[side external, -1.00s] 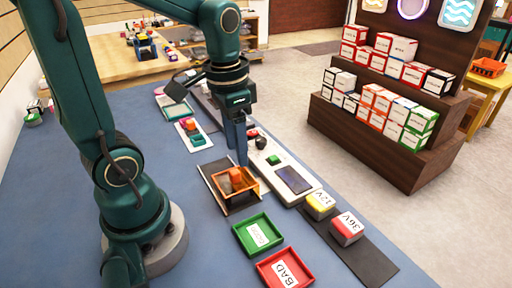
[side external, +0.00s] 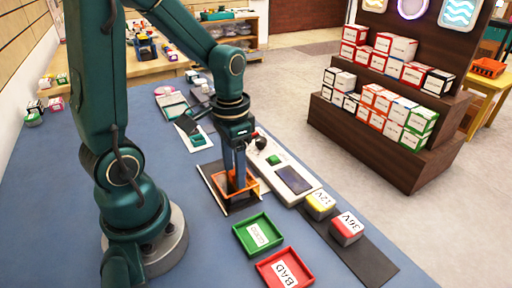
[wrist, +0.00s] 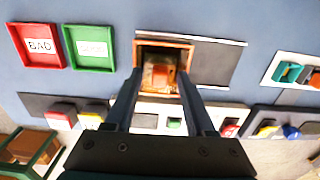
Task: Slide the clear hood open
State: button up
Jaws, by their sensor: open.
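The hood is an orange-edged box (side external: 254,189) with see-through walls on a dark railed base (side external: 217,185) on the blue table. In the wrist view the orange frame (wrist: 150,42) sits at the left end of the base, with a brownish-orange item (wrist: 160,75) inside it. My gripper (side external: 236,183) points down at the hood, its fingertips overlapping it in the side view. In the wrist view my gripper (wrist: 160,75) is open, one finger at each side of the hood. I cannot tell whether the fingers touch it.
The dark base (wrist: 215,62) is bare to the right of the hood in the wrist view. A green tray (side external: 245,245) and a red BAD tray (side external: 268,275) lie nearby. A white panel (side external: 312,184) with a dark screen is close on the right.

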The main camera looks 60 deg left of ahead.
grip_shut()
dwell(1.3)
